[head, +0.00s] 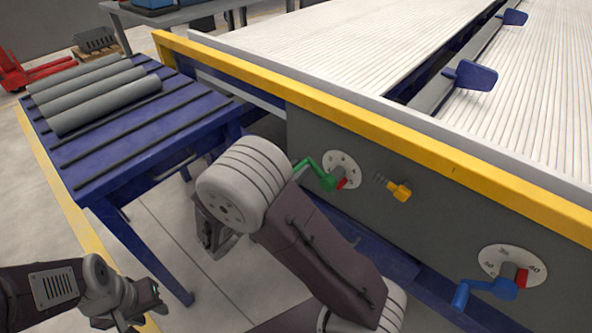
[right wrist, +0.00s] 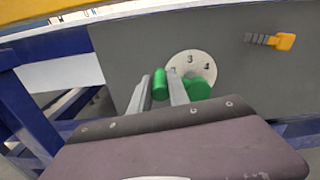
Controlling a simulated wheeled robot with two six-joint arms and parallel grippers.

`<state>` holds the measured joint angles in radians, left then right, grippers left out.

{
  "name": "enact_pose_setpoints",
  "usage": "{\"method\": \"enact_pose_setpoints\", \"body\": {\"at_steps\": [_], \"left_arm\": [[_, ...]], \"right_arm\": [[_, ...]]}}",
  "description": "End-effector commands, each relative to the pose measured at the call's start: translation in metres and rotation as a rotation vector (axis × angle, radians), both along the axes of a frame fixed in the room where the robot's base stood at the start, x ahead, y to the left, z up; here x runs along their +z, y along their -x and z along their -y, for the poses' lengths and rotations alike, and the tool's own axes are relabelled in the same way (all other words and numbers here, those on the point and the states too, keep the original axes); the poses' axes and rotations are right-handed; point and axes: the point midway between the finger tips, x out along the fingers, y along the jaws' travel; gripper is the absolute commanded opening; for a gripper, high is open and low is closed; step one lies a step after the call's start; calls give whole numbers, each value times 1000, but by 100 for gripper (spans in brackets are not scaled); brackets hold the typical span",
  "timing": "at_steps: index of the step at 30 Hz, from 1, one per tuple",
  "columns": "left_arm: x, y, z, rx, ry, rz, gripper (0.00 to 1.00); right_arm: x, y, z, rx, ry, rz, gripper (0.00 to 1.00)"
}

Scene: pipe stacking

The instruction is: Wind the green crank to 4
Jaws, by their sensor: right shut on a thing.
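The green crank (head: 318,174) sits on a round white dial (head: 343,164) on the grey side panel of the machine. In the head view its arm points up and left from the hub, and a red pointer shows beside the hub. In the right wrist view the dial (right wrist: 191,60) shows a 3 and a 4; the pointer is not visible there. My right gripper (right wrist: 163,87) is shut on the crank's green handle (right wrist: 160,86); my own arm hides it in the head view. My left gripper (head: 138,303) is low at the left, away from the crank; its jaws are unclear.
A blue table (head: 130,140) carrying grey pipes (head: 95,95) stands at the left. A yellow rail (head: 380,130) runs above the panel.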

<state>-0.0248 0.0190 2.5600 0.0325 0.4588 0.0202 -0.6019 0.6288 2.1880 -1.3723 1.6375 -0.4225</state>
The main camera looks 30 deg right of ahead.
Motion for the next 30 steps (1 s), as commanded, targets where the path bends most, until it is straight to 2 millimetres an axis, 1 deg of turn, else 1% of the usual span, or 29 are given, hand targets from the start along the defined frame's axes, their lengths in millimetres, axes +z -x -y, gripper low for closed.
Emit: {"method": "enact_pose_setpoints", "body": {"at_steps": [22, 26, 30], "left_arm": [[1, 0, 0, 0, 0, 0, 36], [8, 0, 0, 0, 0, 0, 36], [24, 0, 0, 0, 0, 0, 36]], "right_arm": [[-1, 1, 0, -2, 0, -5, 0], [0, 0, 0, -2, 8, -24, 0], [-1, -2, -1, -2, 30, -80, 0]]}}
